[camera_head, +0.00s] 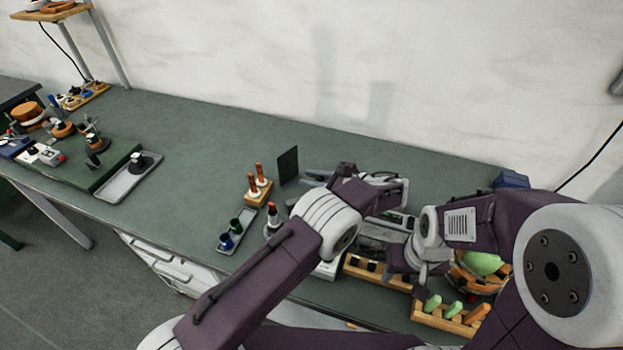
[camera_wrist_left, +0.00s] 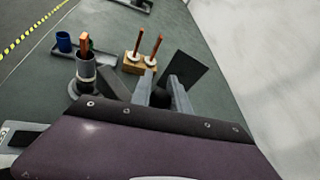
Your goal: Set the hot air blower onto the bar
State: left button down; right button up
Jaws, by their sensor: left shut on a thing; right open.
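My left gripper (camera_head: 316,177) is over the bench behind the small stands. In the left wrist view its two grey fingers (camera_wrist_left: 167,92) are shut on a dark, rounded thing (camera_wrist_left: 160,98), mostly hidden between them. I cannot tell for sure whether this is the hot air blower. An upright black plate (camera_head: 288,165) stands just beyond the fingertips; it also shows in the left wrist view (camera_wrist_left: 186,76). I cannot pick out the bar with certainty. My right gripper (camera_head: 402,262) is open, low over the right part of the bench, its fingers partly hidden.
A wooden block with two copper-coloured rods (camera_head: 258,190) and a grey tray with small cups (camera_head: 236,232) stand left of my left gripper. Wooden racks (camera_head: 440,317) and an orange-and-green item (camera_head: 483,264) are by my right arm. The bench middle-left (camera_head: 205,150) is clear.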

pick_arm(q)
jog(key=c, duration=1.3)
grip_release()
jog(key=shift+o, duration=0.2)
jog(key=shift+s+d+r, duration=0.1)
jog(key=shift+s+d, duration=0.05)
jog(key=shift+d, duration=0.15)
jog(key=b+v, duration=0.1)
jog(key=v, duration=0.7)
jog(key=shift+s+d+r+b, duration=0.1)
jog(key=shift+s+b, duration=0.05)
jog(key=shift+b, duration=0.15)
